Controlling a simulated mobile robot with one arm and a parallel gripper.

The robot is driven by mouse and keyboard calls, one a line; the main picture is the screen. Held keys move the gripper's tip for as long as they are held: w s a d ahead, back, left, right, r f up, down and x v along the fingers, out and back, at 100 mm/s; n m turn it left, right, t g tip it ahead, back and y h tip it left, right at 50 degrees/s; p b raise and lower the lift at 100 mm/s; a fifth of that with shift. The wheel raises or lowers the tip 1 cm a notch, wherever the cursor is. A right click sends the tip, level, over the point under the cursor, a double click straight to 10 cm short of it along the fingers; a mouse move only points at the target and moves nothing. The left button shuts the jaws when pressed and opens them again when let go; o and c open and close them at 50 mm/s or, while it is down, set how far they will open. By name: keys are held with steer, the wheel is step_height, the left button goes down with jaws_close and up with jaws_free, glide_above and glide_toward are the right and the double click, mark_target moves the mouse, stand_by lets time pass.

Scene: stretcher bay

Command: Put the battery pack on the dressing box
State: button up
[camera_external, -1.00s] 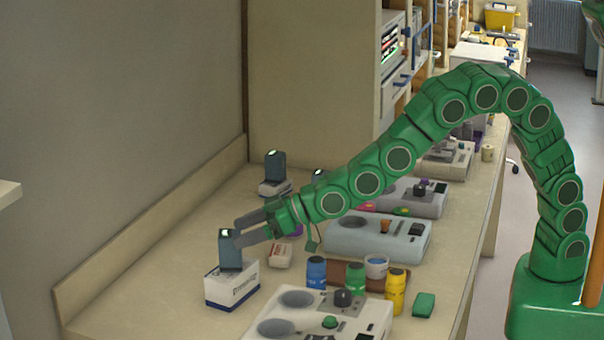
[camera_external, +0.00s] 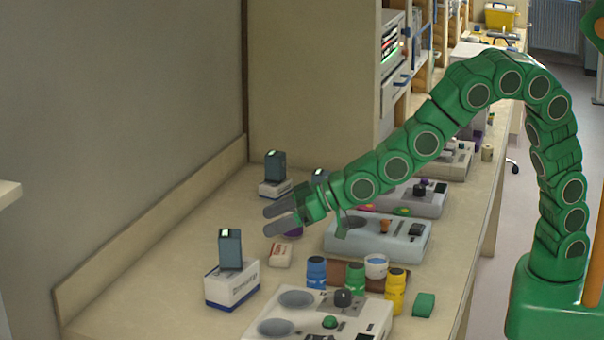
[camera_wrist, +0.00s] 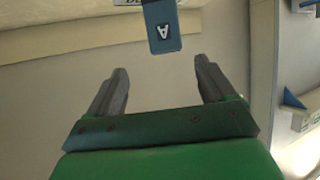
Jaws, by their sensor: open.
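The battery pack (camera_external: 230,250) is a dark blue-grey block with a light top. It stands upright on the white dressing box (camera_external: 231,289), which has blue lettering, at the front left of the bench. My gripper (camera_external: 267,222) is open and empty, up and to the right of the pack and apart from it. Part of the box (camera_wrist: 133,2) shows at the top edge there.
Another dark pack (camera_external: 275,166) stands on a small box farther back. A small white and red box (camera_external: 281,255) lies near the dressing box. Blue (camera_external: 316,271), green and yellow bottles and grey devices (camera_external: 375,236) fill the right side. The bench's left strip is clear.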

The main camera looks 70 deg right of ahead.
steer(key=s+d+m+g+h, duration=0.1)
steer(key=s+d+g+h, duration=0.15)
steer(key=s+d, duration=0.8)
steer(key=s+d+m+g+h, duration=0.1)
steer(key=s+d+g, duration=0.3)
steer(key=s+d, duration=0.65)
steer(key=s+d+g, duration=0.2)
steer(key=s+d, duration=0.3)
steer(key=s, duration=0.4)
steer(key=s+d+m+g+h, duration=0.1)
steer(key=s+d+g, duration=0.2)
steer(key=s, duration=0.6)
steer(key=s+d+m+g, duration=0.1)
steer(key=s+d+g, duration=0.1)
steer(key=s+d, duration=0.5)
steer(key=shift+s+d+r, duration=0.15)
steer(key=shift+s+d, duration=0.05)
steer(key=shift+s, duration=0.7)
